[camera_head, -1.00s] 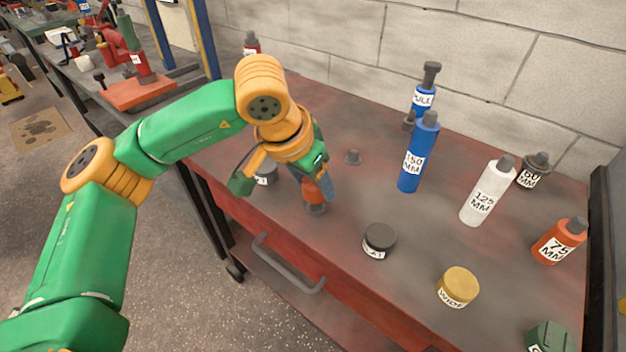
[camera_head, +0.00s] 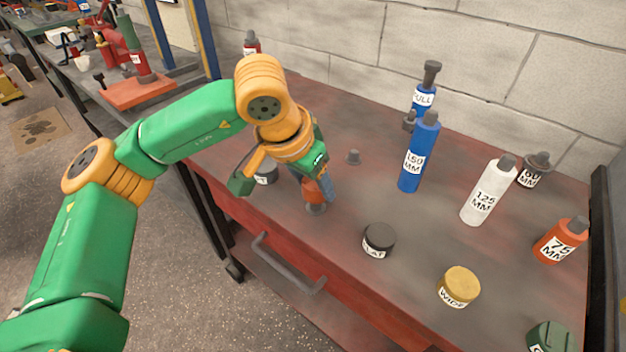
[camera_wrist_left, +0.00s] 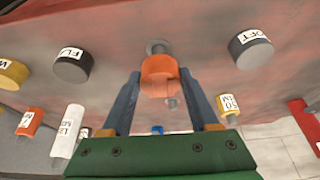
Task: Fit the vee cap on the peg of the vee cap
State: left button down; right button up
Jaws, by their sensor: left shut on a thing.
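The orange-red vee cap (camera_head: 311,191) is held between the blue-grey fingers of my left gripper (camera_head: 314,188), low over the front left of the red bench. In the left wrist view the cap (camera_wrist_left: 159,76) sits between the two fingertips, one on each side. A short grey peg (camera_head: 316,209) stands right under the cap; its round base shows just past the cap in the left wrist view (camera_wrist_left: 158,47). I cannot tell whether the cap touches the peg or is seated on it. Its lettering is hidden. My right gripper is not in view.
A black FLAT cap (camera_head: 379,238), a yellow WIDE cap (camera_head: 460,284) and a green cap (camera_head: 550,338) are to the right. A dark SOFT cap (camera_wrist_left: 250,47) lies left of my gripper. Blue (camera_head: 418,160), white (camera_head: 487,192) and orange (camera_head: 560,242) cylinders stand farther right.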

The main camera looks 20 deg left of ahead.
aim_at(307, 189)
pick_arm(q)
jog(key=shift+f+b, duration=1.6)
jog(key=shift+f, duration=0.25)
jog(key=shift+c, duration=0.3)
grip_release()
jog(key=p+v, duration=0.1)
jog(key=v, duration=0.6)
jog(key=shift+r, duration=0.1)
